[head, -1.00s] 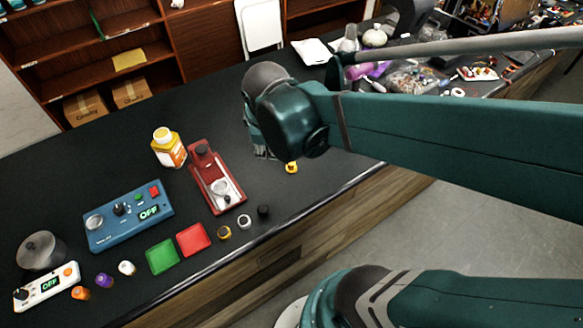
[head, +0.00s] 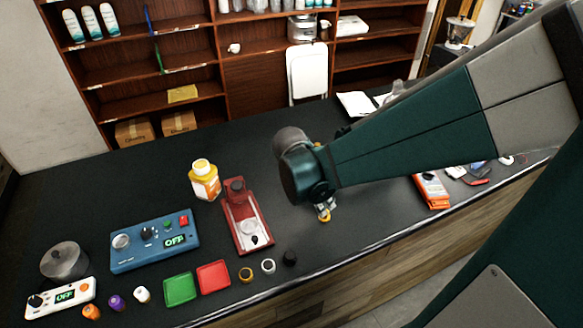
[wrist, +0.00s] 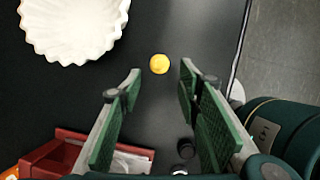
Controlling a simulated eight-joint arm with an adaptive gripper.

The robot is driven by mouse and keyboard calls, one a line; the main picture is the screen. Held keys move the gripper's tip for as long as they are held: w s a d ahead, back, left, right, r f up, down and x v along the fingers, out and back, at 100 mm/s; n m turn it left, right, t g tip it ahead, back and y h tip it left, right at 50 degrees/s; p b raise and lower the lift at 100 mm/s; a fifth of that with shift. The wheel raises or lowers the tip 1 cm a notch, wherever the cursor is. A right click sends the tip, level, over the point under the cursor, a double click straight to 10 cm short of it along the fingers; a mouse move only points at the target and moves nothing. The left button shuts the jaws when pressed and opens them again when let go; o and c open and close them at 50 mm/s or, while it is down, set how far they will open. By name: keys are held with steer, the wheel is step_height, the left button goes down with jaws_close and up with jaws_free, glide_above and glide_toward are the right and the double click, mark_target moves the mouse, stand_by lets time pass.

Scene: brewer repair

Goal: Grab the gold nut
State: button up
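A gold ring-shaped nut (head: 246,274) lies on the dark counter near its front edge, left of a silver ring (head: 268,266) and a black round piece (head: 290,258). My gripper (head: 323,207) points down over the counter, right of the red device. A round yellow piece (wrist: 159,64) shows in the wrist view, in line with the gap between my fingertips (wrist: 160,76). It is plain and bright; I cannot make out a hole. My fingers are apart with nothing between them. The gold ring is not visible in the wrist view.
The red device (head: 246,222), blue control box (head: 155,240) and orange-white bottle (head: 204,181) stand to the left. Green (head: 180,289) and red (head: 214,277) trays lie in front. A white fluted bowl (wrist: 70,25) is close to my left finger in the wrist view.

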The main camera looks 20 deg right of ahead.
steer(key=shift+d+f+n, duration=0.15)
steer(key=shift+f+n, duration=0.15)
steer(key=shift+f, duration=0.1)
steer(key=shift+x, duration=1.2)
steer(key=shift+f, duration=0.1)
steer(key=shift+b+x, duration=0.6)
steer(key=shift+x, duration=1.9)
steer(key=shift+w+d, duration=0.15)
steer(key=c, duration=1)
